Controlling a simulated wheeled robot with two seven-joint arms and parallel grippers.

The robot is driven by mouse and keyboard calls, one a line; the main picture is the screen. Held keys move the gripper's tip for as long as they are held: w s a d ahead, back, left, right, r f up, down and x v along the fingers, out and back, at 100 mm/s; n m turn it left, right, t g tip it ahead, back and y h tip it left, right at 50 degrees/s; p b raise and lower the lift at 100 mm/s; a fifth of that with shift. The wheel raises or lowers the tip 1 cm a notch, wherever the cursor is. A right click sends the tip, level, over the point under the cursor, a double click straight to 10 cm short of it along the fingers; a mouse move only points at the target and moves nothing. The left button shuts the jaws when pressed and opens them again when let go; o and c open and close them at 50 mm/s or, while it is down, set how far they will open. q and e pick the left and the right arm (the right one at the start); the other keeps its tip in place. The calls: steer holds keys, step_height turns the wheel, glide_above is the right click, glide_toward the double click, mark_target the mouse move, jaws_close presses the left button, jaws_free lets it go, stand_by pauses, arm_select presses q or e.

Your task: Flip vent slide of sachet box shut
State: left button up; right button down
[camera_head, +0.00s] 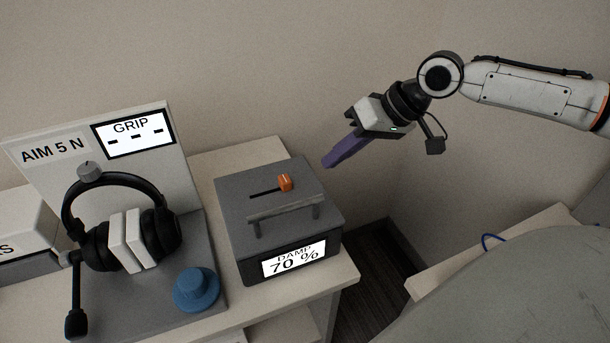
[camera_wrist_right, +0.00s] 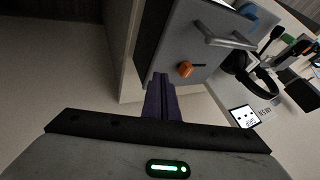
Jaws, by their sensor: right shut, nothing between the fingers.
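The sachet box (camera_head: 237,208) is a dark grey box on the table, with a bar handle (camera_head: 284,206) on top and a front display (camera_head: 294,259) reading "DAMP 70 %". Its orange vent slide knob (camera_head: 285,183) sits at the right end of a dark slot in the lid. The right wrist view also shows the orange knob (camera_wrist_right: 185,69), just ahead of the fingertips and a little to their right. My right gripper (camera_head: 328,162) is shut and empty, its purple fingers above and to the right of the box, apart from the knob. My left gripper is out of view.
Left of the box, a black headset (camera_head: 168,230) hangs at a stand with a "GRIP" panel (camera_head: 133,133). A blue knob (camera_head: 196,289) stands on the grey base. A wall rises behind the table; a dark floor gap (camera_head: 375,270) lies right of it.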

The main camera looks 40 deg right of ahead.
mark_target(285, 183)
steer(key=b+x, duration=0.2)
steer(key=x, duration=0.2)
steer(key=shift+a+f, duration=0.1)
steer(key=shift+f, duration=0.25)
steer(key=shift+w+a+r, duration=0.15)
steer(key=shift+a, duration=0.45)
steer(key=shift+w+a+r, duration=0.15)
steer(key=shift+a, duration=0.45)
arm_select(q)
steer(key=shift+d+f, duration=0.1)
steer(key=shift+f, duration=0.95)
arm_select(e)
steer(key=shift+w+a, duration=0.2)
steer(key=shift+a, duration=0.5)
